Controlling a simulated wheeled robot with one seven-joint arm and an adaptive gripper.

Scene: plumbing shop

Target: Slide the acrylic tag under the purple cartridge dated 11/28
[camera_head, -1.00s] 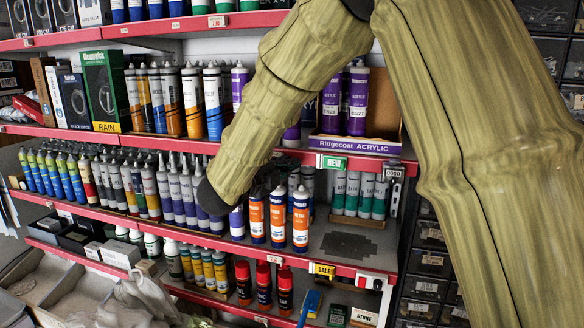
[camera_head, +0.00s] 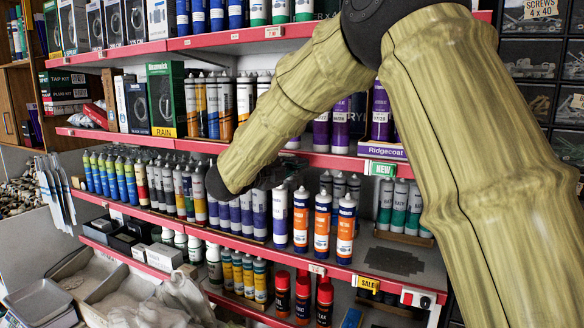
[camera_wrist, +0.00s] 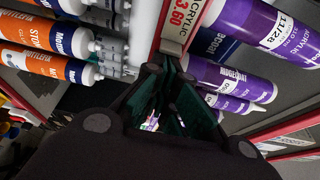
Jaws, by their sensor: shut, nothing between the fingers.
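The acrylic tag (camera_wrist: 186,20), white with a red 3.60 price, sits on the red shelf edge in the wrist view. A purple cartridge dated 11/28 (camera_wrist: 262,35) lies across the right of that tilted view, beyond the shelf edge from the orange cartridges. Other purple cartridges (camera_wrist: 228,80) are beside it; one date is unreadable. My gripper (camera_wrist: 165,82) is shut and empty, its fingers close to the shelf edge just below the tag. In the head view my gripper (camera_head: 268,176) is mostly hidden behind my arm, in front of the shelf. Purple cartridges (camera_head: 340,125) show there too, dates too small to read.
Orange-and-blue cartridges (camera_head: 322,222) stand on the shelf below, close to my gripper. Dense rows of tubes (camera_head: 150,180) fill the left. A Ridgecoat box (camera_head: 388,150) and a green NEW sign (camera_head: 382,169) are at the right. A dark mat (camera_head: 394,261) lies on bare shelf.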

